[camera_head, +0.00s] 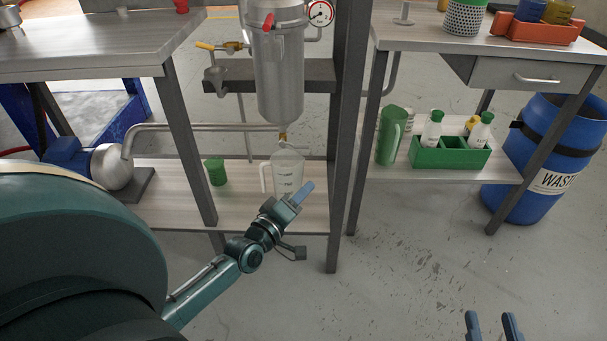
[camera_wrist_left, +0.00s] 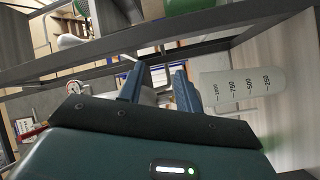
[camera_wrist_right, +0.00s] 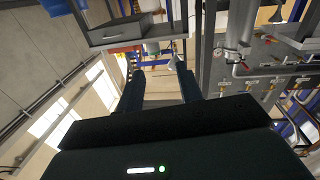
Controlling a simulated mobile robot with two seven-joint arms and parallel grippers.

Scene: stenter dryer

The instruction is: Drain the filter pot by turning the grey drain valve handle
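The steel filter pot (camera_head: 279,78) stands upright in a dark frame, with a red handle (camera_head: 268,24) near its top. Below its cone is a small brass drain fitting (camera_head: 283,136). A thin grey piece beside the fitting may be the drain valve handle, but it is too small to be sure. A clear graduated jug (camera_head: 285,172) stands beneath the outlet; it also shows in the left wrist view (camera_wrist_left: 245,84). My left gripper (camera_head: 305,192) is in front of the jug, below the fitting. Its fingers (camera_wrist_left: 158,88) are apart and empty. My right gripper (camera_head: 493,322) is open and empty, low at the right.
A dark frame post (camera_head: 345,130) rises just right of the pot. A green cup (camera_head: 215,172) stands on the lower shelf left of the jug. A green jug (camera_head: 391,136) and bottle caddy (camera_head: 450,153) are on the right shelf. A blue waste drum (camera_head: 545,150) stands far right.

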